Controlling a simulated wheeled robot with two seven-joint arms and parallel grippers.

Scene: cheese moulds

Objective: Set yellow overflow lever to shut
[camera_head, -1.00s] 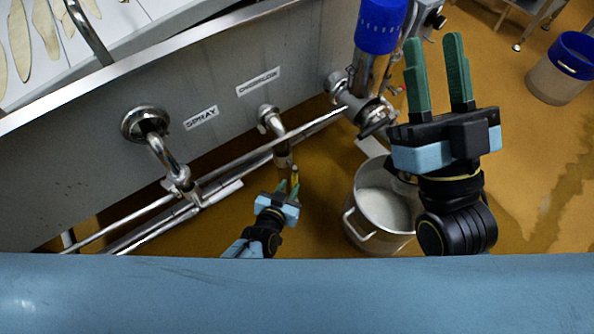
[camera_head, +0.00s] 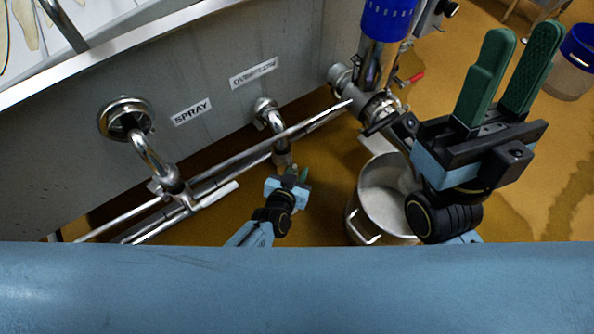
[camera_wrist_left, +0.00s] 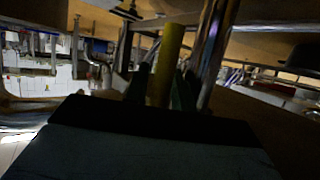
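The yellow lever (camera_wrist_left: 166,62) stands upright in the left wrist view, between the green fingers of my left gripper (camera_wrist_left: 162,92). Whether the fingers touch or squeeze it I cannot tell. In the head view my left gripper (camera_head: 303,173) is below the end of the chrome overflow pipe (camera_head: 275,126), under the OVERFLOW label (camera_head: 253,73). The lever is hidden there behind the gripper and pipe end. My right gripper (camera_head: 510,80) is open and empty, its green fingers pointing up, at the right above the floor.
Long pipes run along the wall beside my left gripper. A steel pot (camera_head: 384,195) stands right of it. A blue-topped valve (camera_head: 387,18) is above the pot.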

